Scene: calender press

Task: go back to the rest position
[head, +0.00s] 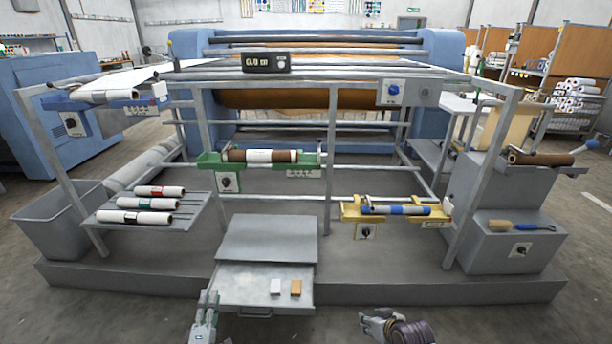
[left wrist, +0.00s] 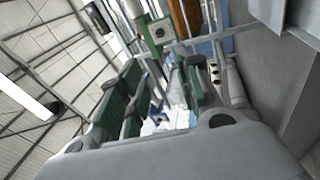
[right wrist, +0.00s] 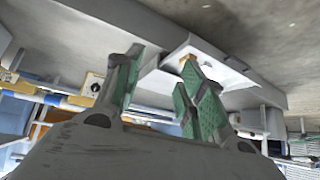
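My left gripper (head: 207,303) is low at the front edge of the press frame, just left of the pulled-out drawer (head: 265,309). In the left wrist view its two green-padded fingers (left wrist: 160,90) stand apart with nothing held between them. My right gripper (head: 372,321) is low in front of the platform, to the right of the drawer. In the right wrist view its green-padded fingers (right wrist: 158,72) are spread and empty. The head view shows both grippers only at the bottom edge, with most of each arm out of frame.
A white block (head: 275,286) and an orange block (head: 296,287) lie in the drawer. A green cradle (head: 210,162) holds a brown roll (head: 258,156); a yellow cradle (head: 350,213) holds a blue-banded roll (head: 396,210). A shelf (head: 185,210) of white rolls is at left. Platform edge (head: 430,293) runs close to both grippers.

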